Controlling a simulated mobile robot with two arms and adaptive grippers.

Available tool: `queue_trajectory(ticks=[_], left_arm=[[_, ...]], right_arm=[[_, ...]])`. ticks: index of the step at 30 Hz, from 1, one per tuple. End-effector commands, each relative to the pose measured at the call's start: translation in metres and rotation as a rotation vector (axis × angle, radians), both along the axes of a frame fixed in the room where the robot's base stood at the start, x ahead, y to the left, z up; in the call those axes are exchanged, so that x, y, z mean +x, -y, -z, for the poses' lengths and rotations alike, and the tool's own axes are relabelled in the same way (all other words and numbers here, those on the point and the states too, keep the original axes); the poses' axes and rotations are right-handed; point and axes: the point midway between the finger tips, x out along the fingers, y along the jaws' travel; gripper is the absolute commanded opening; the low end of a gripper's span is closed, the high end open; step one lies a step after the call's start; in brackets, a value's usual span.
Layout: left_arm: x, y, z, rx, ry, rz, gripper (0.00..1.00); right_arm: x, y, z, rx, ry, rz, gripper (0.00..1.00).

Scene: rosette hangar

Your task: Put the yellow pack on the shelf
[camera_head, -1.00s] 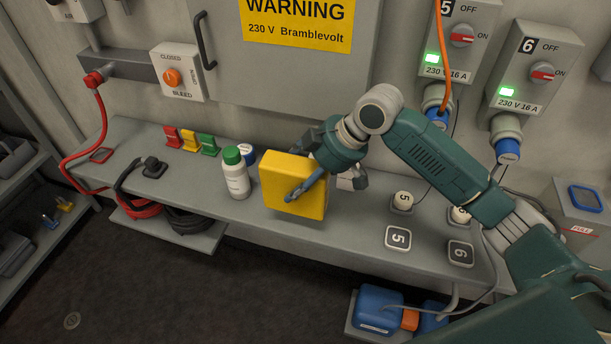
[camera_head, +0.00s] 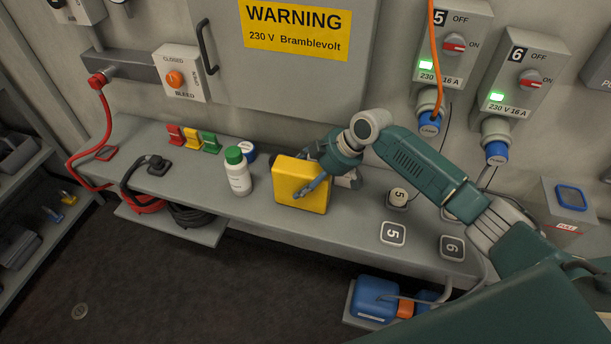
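The yellow pack (camera_head: 294,193) is a boxy block standing at the middle of the long grey shelf (camera_head: 350,226), by its front edge. My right gripper (camera_head: 318,186) comes in from the right with a finger across the pack's front face and seems to be shut on it. The far finger is hidden behind the pack. The pack's underside appears to be at the shelf surface, but I cannot tell whether it bears its weight. My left gripper is not in view.
A white bottle with a green cap (camera_head: 237,172) stands just left of the pack, with a blue-rimmed round item (camera_head: 247,150) behind it. Red, yellow and green clips (camera_head: 193,139) stand further left. Tiles marked 5 (camera_head: 393,233) and 6 (camera_head: 452,246) lie to the right.

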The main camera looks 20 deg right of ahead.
Motion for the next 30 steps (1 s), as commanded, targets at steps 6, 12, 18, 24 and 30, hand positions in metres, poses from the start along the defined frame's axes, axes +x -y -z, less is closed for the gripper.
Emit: queue_trajectory(ticks=[6, 12, 18, 24, 30], left_arm=[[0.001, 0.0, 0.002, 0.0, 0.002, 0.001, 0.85], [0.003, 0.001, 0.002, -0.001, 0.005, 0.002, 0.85], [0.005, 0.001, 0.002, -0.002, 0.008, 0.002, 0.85], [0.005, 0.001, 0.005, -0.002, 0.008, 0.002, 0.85], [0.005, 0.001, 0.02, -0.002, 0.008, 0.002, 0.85]], right_arm=[[0.0, 0.0, 0.003, 0.001, 0.001, 0.0, 0.32], [0.0, 0.0, 0.004, 0.0, -0.002, 0.0, 0.84], [0.0, 0.0, 0.003, 0.0, -0.002, 0.0, 0.84], [-0.002, 0.006, -0.006, -0.002, 0.003, 0.001, 0.84], [-0.014, 0.024, -0.039, -0.003, 0.005, 0.0, 0.84]])
